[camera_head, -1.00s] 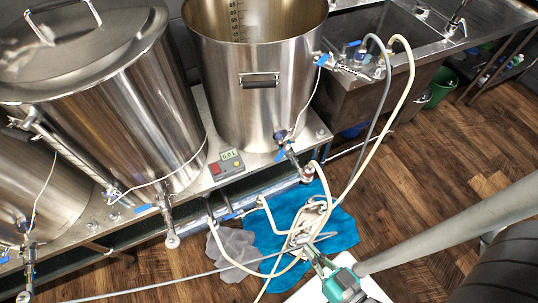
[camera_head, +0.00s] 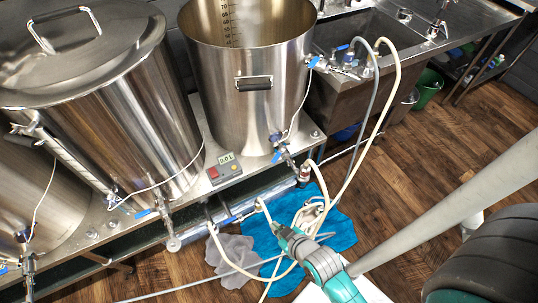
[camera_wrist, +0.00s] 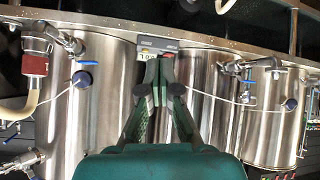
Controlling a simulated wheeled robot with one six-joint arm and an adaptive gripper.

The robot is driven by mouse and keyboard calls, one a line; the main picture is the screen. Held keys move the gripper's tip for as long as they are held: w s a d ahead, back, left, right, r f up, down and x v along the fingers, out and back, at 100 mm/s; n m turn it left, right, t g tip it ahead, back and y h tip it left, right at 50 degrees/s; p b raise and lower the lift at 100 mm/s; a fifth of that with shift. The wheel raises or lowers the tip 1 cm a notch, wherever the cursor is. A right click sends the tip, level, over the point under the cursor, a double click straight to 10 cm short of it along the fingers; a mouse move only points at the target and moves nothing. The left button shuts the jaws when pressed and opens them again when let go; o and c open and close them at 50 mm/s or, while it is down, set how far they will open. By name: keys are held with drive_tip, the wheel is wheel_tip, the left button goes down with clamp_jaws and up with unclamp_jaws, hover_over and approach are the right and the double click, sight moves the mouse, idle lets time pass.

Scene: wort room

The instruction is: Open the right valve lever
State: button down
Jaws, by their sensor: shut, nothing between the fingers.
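The right kettle (camera_head: 250,80) is a tall open steel pot on the bench. A valve with a blue lever (camera_head: 279,156) sits low on its front, below a dark blue round fitting (camera_head: 276,138). That fitting also shows in the wrist view (camera_wrist: 82,78), where the scene is upside down. Another blue lever (camera_head: 313,63) is at the kettle's upper right. My teal gripper (camera_head: 279,227) is in front of and below the bench edge, apart from the valves. In the wrist view my gripper (camera_wrist: 158,72) is shut and empty, with the fingertips over the small display.
A small controller (camera_head: 221,167) sits on the bench edge. The middle kettle has its own blue-levered valve (camera_head: 146,213). A pale hose (camera_head: 386,100) loops down near the right valve to a blue cloth (camera_head: 340,235). A sink (camera_head: 355,90) stands at the right.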

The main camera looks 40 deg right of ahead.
drive_tip(key=w+d+f+g, duration=0.2)
drive_tip(key=w+d, duration=0.3)
drive_tip(key=w, duration=0.4)
wheel_tip(320, 180, up, 10)
drive_tip(key=n+g+y, duration=0.2)
drive_tip(key=n+g, duration=0.1)
drive_tip(key=g, duration=0.1)
hover_over(279, 154)
drive_tip(key=w+a, duration=0.2)
drive_tip(key=a, duration=0.1)
drive_tip(key=shift+f, duration=0.15)
wheel_tip(279, 154, down, 9)
drive_tip(key=shift+s+d+f, duration=0.15)
drive_tip(key=shift+s+f, duration=0.05)
drive_tip(key=shift+s, duration=0.15)
drive_tip(key=shift+d, duration=0.1)
